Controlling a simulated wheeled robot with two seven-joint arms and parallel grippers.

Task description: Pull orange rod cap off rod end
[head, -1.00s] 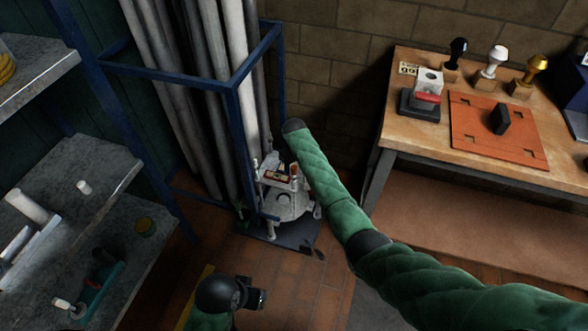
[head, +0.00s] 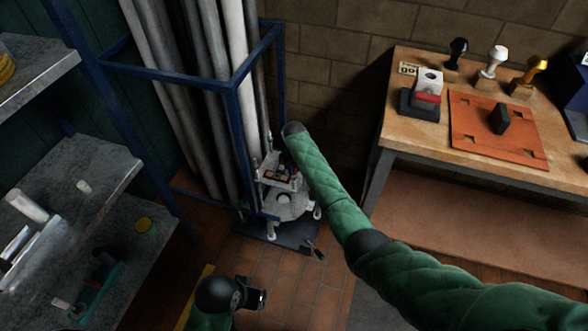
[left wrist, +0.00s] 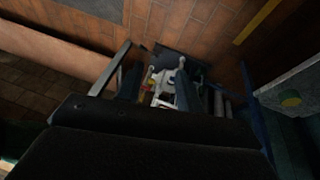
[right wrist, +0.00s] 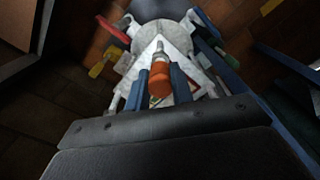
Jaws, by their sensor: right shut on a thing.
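The orange rod cap (right wrist: 160,82) shows in the right wrist view between the two blue fingers of my right gripper (right wrist: 160,73), which is shut on it. A grey rod (right wrist: 160,49) lies in line beyond the cap; I cannot tell whether the cap is still on it. The white flange assembly (head: 290,207) stands on a dark base at the foot of the pipe rack in the head view. The right forearm hides much of my right gripper there. My left gripper (head: 262,299) is open and empty, low in the head view, away from the flange.
A blue rack (head: 236,140) holding several tall grey pipes stands close beside the flange. A wooden workbench (head: 412,150) with stamps and an orange mat (head: 470,135) is at right. Grey shelves (head: 130,210) are at left. Brick floor (head: 300,290) is clear in front.

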